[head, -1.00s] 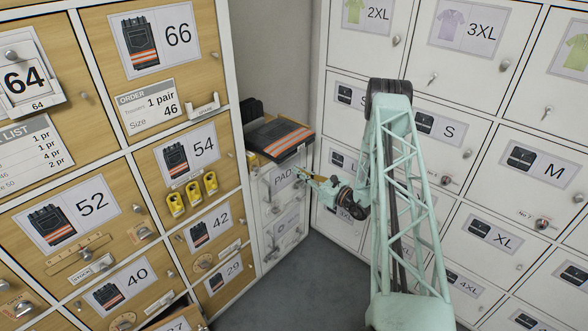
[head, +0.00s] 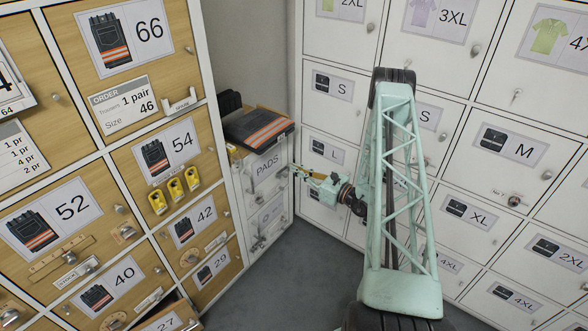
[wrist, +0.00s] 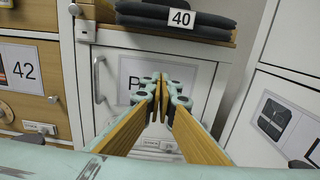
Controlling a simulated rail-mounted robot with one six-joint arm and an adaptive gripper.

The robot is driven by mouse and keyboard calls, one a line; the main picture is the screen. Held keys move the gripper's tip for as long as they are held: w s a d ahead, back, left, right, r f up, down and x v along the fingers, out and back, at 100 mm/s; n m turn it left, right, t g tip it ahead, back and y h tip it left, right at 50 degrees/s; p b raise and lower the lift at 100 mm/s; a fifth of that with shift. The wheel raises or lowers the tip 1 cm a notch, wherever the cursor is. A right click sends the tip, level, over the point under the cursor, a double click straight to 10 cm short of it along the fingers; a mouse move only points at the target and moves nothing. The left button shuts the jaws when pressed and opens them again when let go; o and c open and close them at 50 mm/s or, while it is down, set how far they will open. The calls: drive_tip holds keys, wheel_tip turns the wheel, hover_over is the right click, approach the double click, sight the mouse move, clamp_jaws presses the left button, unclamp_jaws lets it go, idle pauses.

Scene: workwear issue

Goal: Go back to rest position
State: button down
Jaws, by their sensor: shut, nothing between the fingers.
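My gripper (head: 292,171) is at the end of my pale green arm, in front of the small white cabinet in the corner. In the head view its tips point left toward the door labelled PADS (head: 268,165). In the wrist view its two wooden-faced fingers (wrist: 159,85) meet at the tips, shut and empty, and partly hide the PADS label. Whether the tips touch the door I cannot tell; a gap seems to lie between.
Folded dark trousers with orange stripes (head: 258,129) lie on top of the corner cabinet. Wooden lockers (head: 100,155) stand left and white lockers (head: 462,110) right. A drawer marked 27 (head: 165,321) stands partly open at lower left. Grey floor (head: 285,280) is clear in the corner.

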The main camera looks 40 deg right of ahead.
drive_tip(key=shift+r, duration=0.1)
idle(0.5)
